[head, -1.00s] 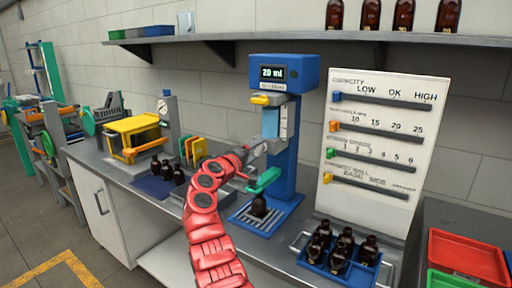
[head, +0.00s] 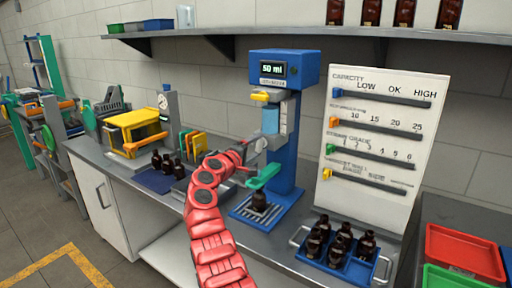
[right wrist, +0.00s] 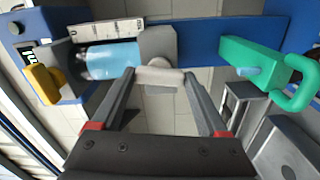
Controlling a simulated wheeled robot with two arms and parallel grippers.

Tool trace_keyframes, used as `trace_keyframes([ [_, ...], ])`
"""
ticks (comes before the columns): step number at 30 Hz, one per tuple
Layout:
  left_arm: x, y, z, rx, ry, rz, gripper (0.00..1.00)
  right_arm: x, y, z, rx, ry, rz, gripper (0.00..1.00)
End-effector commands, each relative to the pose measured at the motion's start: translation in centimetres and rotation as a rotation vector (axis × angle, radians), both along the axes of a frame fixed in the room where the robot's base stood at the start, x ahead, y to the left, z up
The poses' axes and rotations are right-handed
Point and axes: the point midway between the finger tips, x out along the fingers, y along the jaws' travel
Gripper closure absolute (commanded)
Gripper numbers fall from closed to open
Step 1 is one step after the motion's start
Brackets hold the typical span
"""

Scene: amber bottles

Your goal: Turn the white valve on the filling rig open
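The blue filling rig (head: 285,135) stands on the bench with a lit display reading 50 ml. Its small white valve (right wrist: 160,76) sits below the clear blue cylinder (right wrist: 108,60), its bar lying crosswise. My right gripper (right wrist: 160,84) is open at the valve, one finger on each side of the bar; I cannot tell whether they touch it. In the head view my right gripper (head: 254,147) is small and partly covers the valve. A dark amber bottle (head: 259,202) stands upright on the rig's base under the green arm (head: 265,177). My left gripper is out of view.
A yellow lever (head: 262,96) and the green arm (right wrist: 250,58) stick out near my gripper. A blue crate (head: 340,268) of amber bottles and a white slider board (head: 385,150) are right of the rig. Several bottles stand on a blue mat (head: 152,181) at left.

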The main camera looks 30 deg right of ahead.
Motion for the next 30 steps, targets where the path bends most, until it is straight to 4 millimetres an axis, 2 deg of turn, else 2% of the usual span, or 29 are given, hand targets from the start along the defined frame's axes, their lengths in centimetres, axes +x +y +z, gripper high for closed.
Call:
trace_keyframes([
  [1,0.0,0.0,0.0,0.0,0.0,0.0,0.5,0.0,0.0,0.0,0.0,0.0,0.0,0.13],
  [3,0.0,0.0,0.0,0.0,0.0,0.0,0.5,0.0,0.0,0.0,0.0,0.0,0.0,0.0],
  [11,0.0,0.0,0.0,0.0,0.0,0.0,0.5,0.0,0.1,0.0,-0.001,-0.001,0.0,0.0],
  [17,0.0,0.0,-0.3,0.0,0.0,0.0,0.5,-0.5,1.6,0.0,-0.003,-0.004,0.003,0.0],
  [23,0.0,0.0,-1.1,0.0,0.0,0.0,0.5,-2.0,5.5,-0.2,-0.003,-0.006,0.007,0.0],
  [30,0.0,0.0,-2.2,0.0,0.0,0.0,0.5,-4.5,11.3,-0.3,0.0,-0.003,0.007,0.0],
])
